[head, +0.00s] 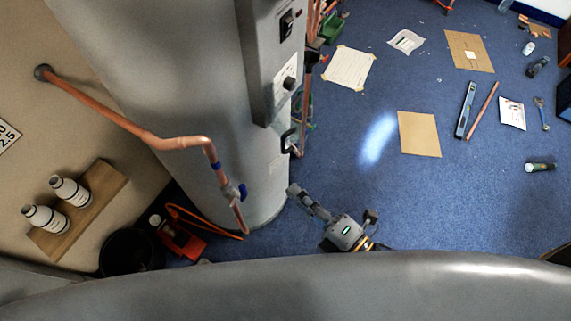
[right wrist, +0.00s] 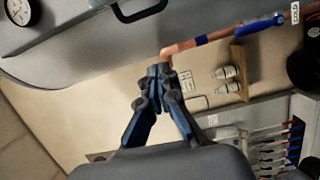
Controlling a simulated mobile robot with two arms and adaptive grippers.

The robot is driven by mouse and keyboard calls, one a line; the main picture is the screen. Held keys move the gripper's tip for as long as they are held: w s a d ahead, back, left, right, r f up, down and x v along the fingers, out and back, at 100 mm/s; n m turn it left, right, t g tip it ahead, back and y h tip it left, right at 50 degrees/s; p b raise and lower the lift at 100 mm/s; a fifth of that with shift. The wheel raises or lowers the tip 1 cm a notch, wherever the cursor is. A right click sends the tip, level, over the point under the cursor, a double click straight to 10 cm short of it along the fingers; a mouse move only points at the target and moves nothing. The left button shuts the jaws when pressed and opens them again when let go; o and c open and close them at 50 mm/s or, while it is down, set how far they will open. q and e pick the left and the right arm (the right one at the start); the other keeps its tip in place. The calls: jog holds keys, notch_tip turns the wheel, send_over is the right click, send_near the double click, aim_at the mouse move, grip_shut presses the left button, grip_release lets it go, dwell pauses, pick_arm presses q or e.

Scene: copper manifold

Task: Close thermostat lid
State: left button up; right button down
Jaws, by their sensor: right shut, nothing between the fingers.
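A tall grey cylinder (head: 185,60) carries a long grey box (head: 262,60) with a black switch (head: 287,24) and a dark knob (head: 289,83). A black handle (head: 288,141) sticks out below the box; a black handle (right wrist: 138,12) also shows at the top of the right wrist view. I cannot tell which part is the thermostat lid or how far open it is. My right gripper (head: 294,190) is in front of the cylinder, below and apart from the handle. Its fingertips (right wrist: 159,72) are together and empty. My left gripper is out of view.
A copper pipe (head: 120,122) with a blue valve runs across the cylinder's left side. A wooden shelf (head: 105,183) holds two white bottles. A red tool (head: 182,240) and black bucket (head: 130,252) stand below. Papers and tools are scattered on the blue floor (head: 340,130) at right.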

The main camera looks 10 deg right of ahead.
jog(key=w+a+p, duration=0.2)
jog(key=w+p, duration=0.2)
jog(key=w, duration=0.5)
jog(key=shift+w+a+r, duration=0.15)
jog(key=shift+a+r, duration=0.1)
jog(key=shift+r, duration=0.1)
